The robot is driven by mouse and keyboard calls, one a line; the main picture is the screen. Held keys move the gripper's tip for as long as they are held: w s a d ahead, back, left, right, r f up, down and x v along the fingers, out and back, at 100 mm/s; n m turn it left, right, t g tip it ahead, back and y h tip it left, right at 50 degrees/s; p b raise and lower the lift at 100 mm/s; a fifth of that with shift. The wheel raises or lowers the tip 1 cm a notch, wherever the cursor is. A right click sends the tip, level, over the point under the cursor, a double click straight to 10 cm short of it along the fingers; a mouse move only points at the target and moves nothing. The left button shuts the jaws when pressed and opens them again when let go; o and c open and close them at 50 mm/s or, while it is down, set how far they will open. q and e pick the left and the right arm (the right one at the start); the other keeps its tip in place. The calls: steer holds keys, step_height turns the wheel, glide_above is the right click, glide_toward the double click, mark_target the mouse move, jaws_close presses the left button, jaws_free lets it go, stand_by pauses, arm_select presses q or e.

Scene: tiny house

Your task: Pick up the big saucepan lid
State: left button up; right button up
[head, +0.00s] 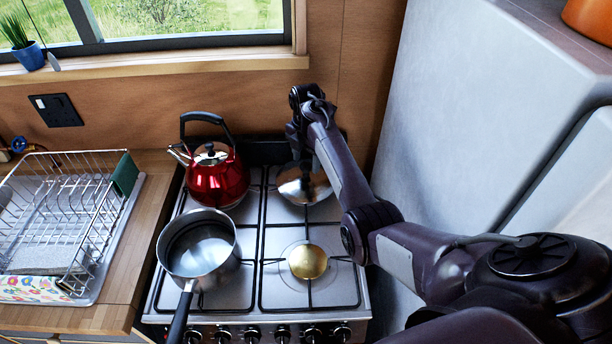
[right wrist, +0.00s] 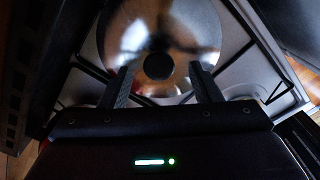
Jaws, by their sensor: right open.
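The big saucepan lid (head: 306,187) is a shiny round metal lid on the back right burner of the stove, partly hidden behind my right arm. In the right wrist view the lid (right wrist: 180,30) fills the upper middle, with its dark round knob (right wrist: 158,66) facing me. My right gripper (right wrist: 161,72) is open and empty, its two fingers on either side of the knob in the picture. I cannot tell how far the fingertips are above the lid. In the head view my right gripper (head: 300,135) is above the back right burner. My left gripper is not in view.
A red kettle (head: 217,178) stands on the back left burner, left of the lid. A saucepan (head: 200,250) is on the front left. The front right burner (head: 308,261) is bare. A grey fridge (head: 470,110) stands close on the right. A dish rack (head: 65,210) is left.

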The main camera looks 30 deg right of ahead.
mark_target(306, 165)
step_height(306, 165, down, 3)
steer(key=shift+r+p, duration=0.2)
steer(key=shift+p, duration=0.15)
steer(key=shift+f, duration=0.5)
steer(key=c, duration=1.1)
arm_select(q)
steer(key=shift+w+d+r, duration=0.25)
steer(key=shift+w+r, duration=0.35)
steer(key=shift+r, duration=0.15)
arm_select(e)
steer(key=shift+w, duration=0.1)
steer(key=shift+c, duration=0.5)
